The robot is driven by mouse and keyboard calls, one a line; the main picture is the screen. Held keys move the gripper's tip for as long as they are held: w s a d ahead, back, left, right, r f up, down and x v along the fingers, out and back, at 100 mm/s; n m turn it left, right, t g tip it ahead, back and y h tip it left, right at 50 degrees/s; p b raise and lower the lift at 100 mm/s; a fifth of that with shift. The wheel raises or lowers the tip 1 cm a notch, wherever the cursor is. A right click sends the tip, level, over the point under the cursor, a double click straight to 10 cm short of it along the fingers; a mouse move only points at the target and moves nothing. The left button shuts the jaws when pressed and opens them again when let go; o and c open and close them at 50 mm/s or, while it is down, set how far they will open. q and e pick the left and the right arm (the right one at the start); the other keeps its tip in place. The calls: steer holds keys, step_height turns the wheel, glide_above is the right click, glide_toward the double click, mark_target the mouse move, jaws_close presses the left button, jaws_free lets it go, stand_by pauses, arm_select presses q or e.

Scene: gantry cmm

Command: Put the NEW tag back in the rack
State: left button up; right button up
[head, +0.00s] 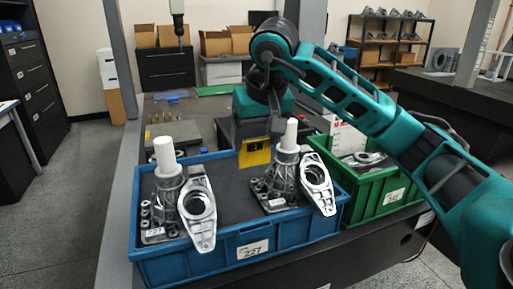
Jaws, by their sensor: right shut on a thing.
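The yellow NEW tag (255,153) hangs upright behind the blue bin, its black lettering facing me. My right gripper (275,133) points down at the tag's upper right edge and is shut on it; the fingertips are small and dark here. A white card with red print (346,136) stands behind the green bin, partly hidden by my right arm. I cannot tell for sure which thing is the rack. My left gripper is out of view.
A blue bin (200,266) labelled 227 holds metal castings with white cylinders (164,153) and flat brackets (198,208). A green bin (377,208) stands to its right under my arm. A grey plate (172,132) with small brass pegs lies behind. A dark vertical spindle (178,22) hangs farther back.

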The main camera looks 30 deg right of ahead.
step_height(320, 180, up, 4)
steer(key=shift+r+p, duration=0.1)
steer(key=shift+p, duration=1.15)
